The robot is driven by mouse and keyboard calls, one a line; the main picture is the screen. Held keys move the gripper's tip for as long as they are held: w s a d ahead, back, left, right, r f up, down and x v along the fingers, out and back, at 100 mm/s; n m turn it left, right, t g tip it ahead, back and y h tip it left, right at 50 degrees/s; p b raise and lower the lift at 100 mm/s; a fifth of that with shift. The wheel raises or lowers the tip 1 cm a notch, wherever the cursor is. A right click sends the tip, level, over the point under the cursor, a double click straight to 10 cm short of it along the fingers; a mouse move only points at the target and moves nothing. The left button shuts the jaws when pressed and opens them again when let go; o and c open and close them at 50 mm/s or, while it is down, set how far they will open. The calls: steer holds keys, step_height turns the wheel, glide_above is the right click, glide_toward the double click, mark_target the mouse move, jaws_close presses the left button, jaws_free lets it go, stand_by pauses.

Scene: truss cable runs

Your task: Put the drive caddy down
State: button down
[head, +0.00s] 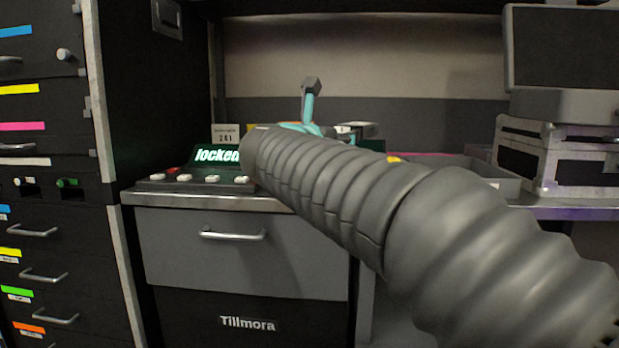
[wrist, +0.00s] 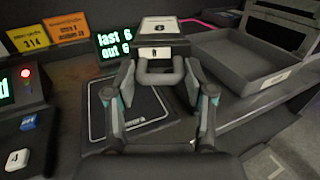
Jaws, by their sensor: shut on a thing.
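The drive caddy (wrist: 163,47) is a dark block with a pale label on its front and a grey loop handle. My gripper (wrist: 160,77) is shut on this handle in the wrist view, with one finger on each side. A dark mat with a white outline (wrist: 150,106) lies on the bench below and in front of the caddy. I cannot tell whether the caddy touches the bench. In the head view my arm hides most of the gripper (head: 308,108), of which grey and teal parts show above the bench.
A shallow grey tray (wrist: 262,75) lies to the right of the caddy. In the head view, a console reading "locked" (head: 200,166) sits on the bench's left, beside a dark cabinet (head: 45,190).

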steer(key=w+a+f, duration=0.1)
steer(key=a, duration=0.1)
steer(key=w+a+f, duration=0.4)
steer(key=a, duration=0.1)
steer(key=shift+f+b, duration=0.1)
steer(key=shift+b, duration=0.3)
steer(key=shift+f+b, duration=0.7)
steer(key=shift+f, duration=1.25)
steer(key=shift+f, duration=0.7)
steer(key=shift+c, duration=2.1)
jaws_free()
steer(key=shift+f+b, duration=0.15)
steer(key=shift+b, duration=0.15)
steer(key=shift+f, duration=0.1)
steer(key=shift+r, duration=0.3)
steer(key=r+p+v, duration=0.1)
steer(key=v, duration=1.1)
